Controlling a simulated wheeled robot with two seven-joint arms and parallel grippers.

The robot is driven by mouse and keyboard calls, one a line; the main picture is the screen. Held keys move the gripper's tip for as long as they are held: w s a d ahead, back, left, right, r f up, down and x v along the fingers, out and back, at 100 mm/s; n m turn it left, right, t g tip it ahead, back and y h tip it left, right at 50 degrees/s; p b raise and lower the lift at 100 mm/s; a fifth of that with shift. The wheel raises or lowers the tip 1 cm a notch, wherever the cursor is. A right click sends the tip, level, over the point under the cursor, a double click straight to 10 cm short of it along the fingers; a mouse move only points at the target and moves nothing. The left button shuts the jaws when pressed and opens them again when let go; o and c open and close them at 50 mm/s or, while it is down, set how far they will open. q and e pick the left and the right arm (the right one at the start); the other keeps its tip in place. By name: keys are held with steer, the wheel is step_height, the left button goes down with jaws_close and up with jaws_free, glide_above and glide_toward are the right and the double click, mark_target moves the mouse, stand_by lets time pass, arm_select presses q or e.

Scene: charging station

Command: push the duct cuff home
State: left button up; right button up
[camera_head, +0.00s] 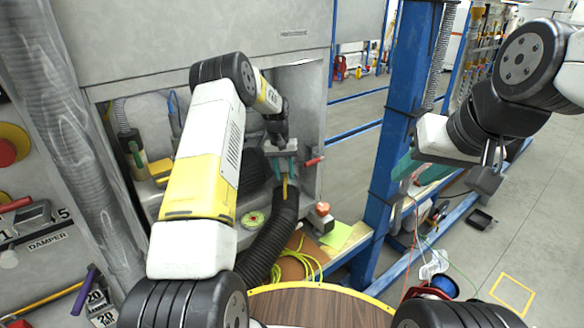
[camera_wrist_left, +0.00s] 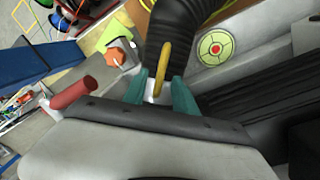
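A ribbed black duct hose (camera_head: 270,240) rises from the lower middle into the open grey cabinet. It also shows in the left wrist view (camera_wrist_left: 180,25). A yellow handle (camera_head: 285,188) stands at its upper end, also in the left wrist view (camera_wrist_left: 160,65). My left gripper (camera_head: 285,170) is inside the opening, its teal fingers (camera_wrist_left: 157,90) apart on either side of the handle's end. Gaps seem to remain beside the handle. The cuff's seat is hidden. My right gripper (camera_head: 405,165) is by the blue post, far from the hose; its finger gap is unclear.
A green-and-red disc (camera_head: 255,220) lies left of the hose. An orange knob (camera_head: 323,209) and a red handle (camera_head: 314,161) stand at the opening's right. The blue post (camera_head: 395,120) rises between my arms. A round wooden top (camera_head: 315,308) lies in front. Floor at right is mostly clear.

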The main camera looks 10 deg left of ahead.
arm_select(q)
steer(key=shift+d+f, duration=0.1)
steer(key=shift+f, duration=0.8)
jaws_close()
steer(key=shift+r, duration=0.1)
stand_by(0.7)
